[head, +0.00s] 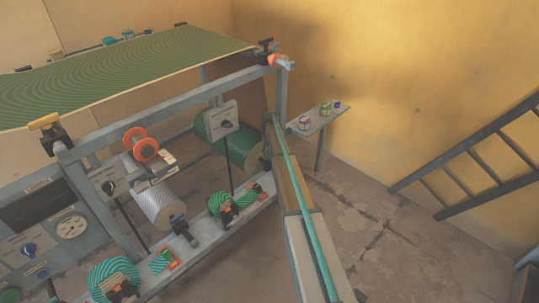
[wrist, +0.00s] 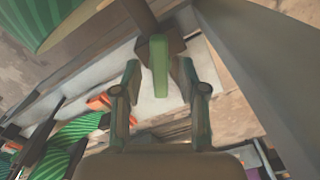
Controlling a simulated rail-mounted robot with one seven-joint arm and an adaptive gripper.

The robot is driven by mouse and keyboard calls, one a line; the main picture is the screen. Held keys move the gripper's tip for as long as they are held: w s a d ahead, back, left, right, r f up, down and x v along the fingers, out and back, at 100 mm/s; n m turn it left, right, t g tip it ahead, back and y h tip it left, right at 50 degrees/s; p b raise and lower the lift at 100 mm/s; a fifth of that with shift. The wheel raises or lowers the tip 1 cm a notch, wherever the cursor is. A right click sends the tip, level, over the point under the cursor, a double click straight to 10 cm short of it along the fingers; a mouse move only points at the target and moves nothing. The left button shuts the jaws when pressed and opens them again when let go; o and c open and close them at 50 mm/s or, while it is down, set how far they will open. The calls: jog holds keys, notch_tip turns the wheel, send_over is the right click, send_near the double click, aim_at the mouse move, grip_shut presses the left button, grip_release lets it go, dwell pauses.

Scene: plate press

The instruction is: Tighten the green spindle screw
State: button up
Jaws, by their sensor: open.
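In the wrist view a green bar-shaped handle (wrist: 159,66), seemingly that of the green spindle screw, stands upright in the picture at top centre, on a dark brown block (wrist: 172,45). My gripper (wrist: 159,68) is open, one finger on each side of the green handle. A gap shows on both sides, and the fingers do not appear to touch it. I cannot tell how deep it sits between them. In the head view my arm reaches up toward the frame's right post; I cannot make out the gripper or the green handle there.
The grey press frame (head: 165,108) carries a green patterned sheet (head: 130,72) on top. A large green roller (head: 240,145), a silver roller (head: 163,203) and green striped rolls (head: 113,280) sit below. A small shelf (head: 319,121) with jars is at the wall. A ladder (head: 465,155) leans right.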

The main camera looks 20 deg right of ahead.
jog(key=shift+r, duration=0.15)
notch_tip(320, 180, up, 12)
dwell(0.5)
jog(key=shift+f, duration=0.25)
